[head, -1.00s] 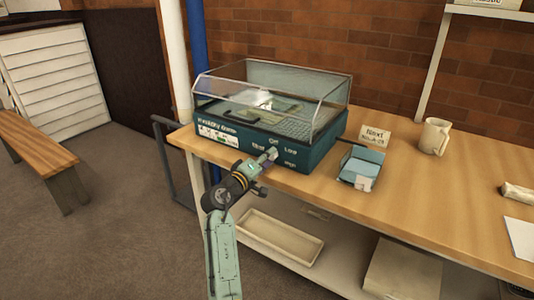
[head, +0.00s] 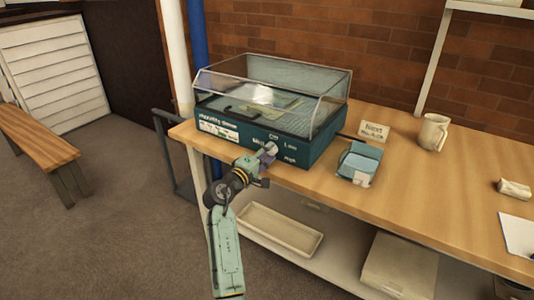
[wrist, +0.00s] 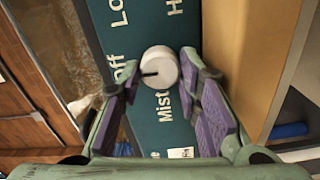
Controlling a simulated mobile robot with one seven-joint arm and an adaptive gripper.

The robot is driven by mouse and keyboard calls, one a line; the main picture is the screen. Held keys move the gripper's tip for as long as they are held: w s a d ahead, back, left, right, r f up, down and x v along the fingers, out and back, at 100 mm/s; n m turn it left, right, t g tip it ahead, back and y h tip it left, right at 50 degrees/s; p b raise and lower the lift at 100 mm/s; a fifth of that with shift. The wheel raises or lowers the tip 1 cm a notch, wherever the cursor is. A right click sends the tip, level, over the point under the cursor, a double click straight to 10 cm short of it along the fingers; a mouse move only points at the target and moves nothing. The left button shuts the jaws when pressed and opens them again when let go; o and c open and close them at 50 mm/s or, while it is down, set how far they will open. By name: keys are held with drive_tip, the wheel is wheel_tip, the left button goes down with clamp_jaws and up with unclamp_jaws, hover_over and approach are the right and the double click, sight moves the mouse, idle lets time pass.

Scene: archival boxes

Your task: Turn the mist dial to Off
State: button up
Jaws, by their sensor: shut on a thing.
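The mist dial (wrist: 160,67) is a round pale knob with a dark pointer line, on the teal front panel of the humidity chamber (head: 300,152). In the wrist view the line points left, roughly at the word Off, and a little toward Mist. Mist is printed below the dial; Low and High are at the top, cut by the frame edge. My gripper (wrist: 160,75) has its purple-padded fingers on either side of the dial, shut on it. In the head view my gripper (head: 266,154) is at the panel and partly covers the dial.
The chamber has a clear lid and stands on the wooden bench (head: 440,205). A blue box (head: 358,160) and a small sign (head: 374,131) are right of it, then a mug (head: 433,133). A tray (head: 280,230) lies on the shelf below.

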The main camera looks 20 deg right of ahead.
drive_tip(key=o, duration=1.1)
drive_tip(key=shift+o, duration=0.2)
drive_tip(key=shift+f, duration=0.1)
drive_tip(key=v, duration=0.8)
drive_tip(key=shift+r, duration=0.25)
